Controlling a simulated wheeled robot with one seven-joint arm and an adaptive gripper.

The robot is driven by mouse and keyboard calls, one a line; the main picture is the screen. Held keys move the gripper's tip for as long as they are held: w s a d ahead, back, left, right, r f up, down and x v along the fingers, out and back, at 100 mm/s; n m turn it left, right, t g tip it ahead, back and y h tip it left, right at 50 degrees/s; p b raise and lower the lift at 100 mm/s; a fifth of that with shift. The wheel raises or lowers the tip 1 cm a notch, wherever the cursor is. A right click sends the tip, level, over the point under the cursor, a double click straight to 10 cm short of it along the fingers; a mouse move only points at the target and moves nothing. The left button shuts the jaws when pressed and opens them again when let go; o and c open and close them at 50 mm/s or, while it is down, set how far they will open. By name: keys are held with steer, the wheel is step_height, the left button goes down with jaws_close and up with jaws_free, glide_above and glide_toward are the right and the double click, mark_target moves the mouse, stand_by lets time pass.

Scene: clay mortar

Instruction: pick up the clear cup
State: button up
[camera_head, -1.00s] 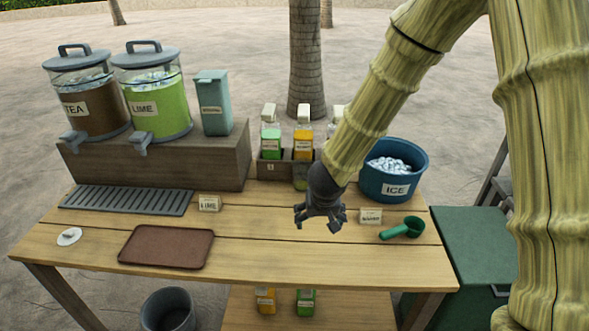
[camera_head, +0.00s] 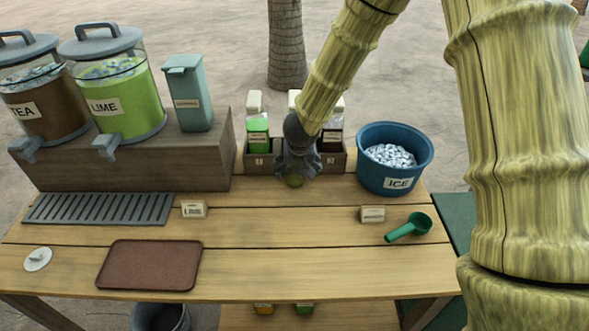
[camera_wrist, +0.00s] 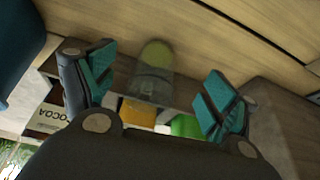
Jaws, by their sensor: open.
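The clear cup (camera_wrist: 152,80) shows in the wrist view as a see-through vessel with a yellow-green end. It appears between my open fingers, with a gap on each side. In the head view only a small greenish part of the cup (camera_head: 294,181) shows at my fingertips; the rest is hidden behind my gripper. My gripper (camera_head: 297,170) is open and points down at the back of the table, in front of the bottle rack. In the wrist view the teal finger pads of my gripper (camera_wrist: 157,80) are wide apart. I cannot tell whether either finger touches the cup.
The bottle rack (camera_head: 259,165) stands just behind my gripper. The blue ice bucket (camera_head: 376,178) is to its right and a wooden riser (camera_head: 128,164) to its left. The front middle is clear.

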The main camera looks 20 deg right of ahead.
steer(key=shift+w+d+f, duration=0.1)
steer(key=shift+w+f, duration=0.25)
steer(key=shift+w, duration=0.3)
steer(key=w, duration=0.1)
steer(key=w+p, duration=0.1)
steer(key=w, duration=0.1)
steer(key=w+d, duration=0.1)
steer(key=w, duration=0.1)
steer(key=shift+f+p, duration=0.3)
steer(key=shift+p, duration=0.05)
steer(key=shift+d+f, duration=0.1)
steer(key=c, duration=1.3)
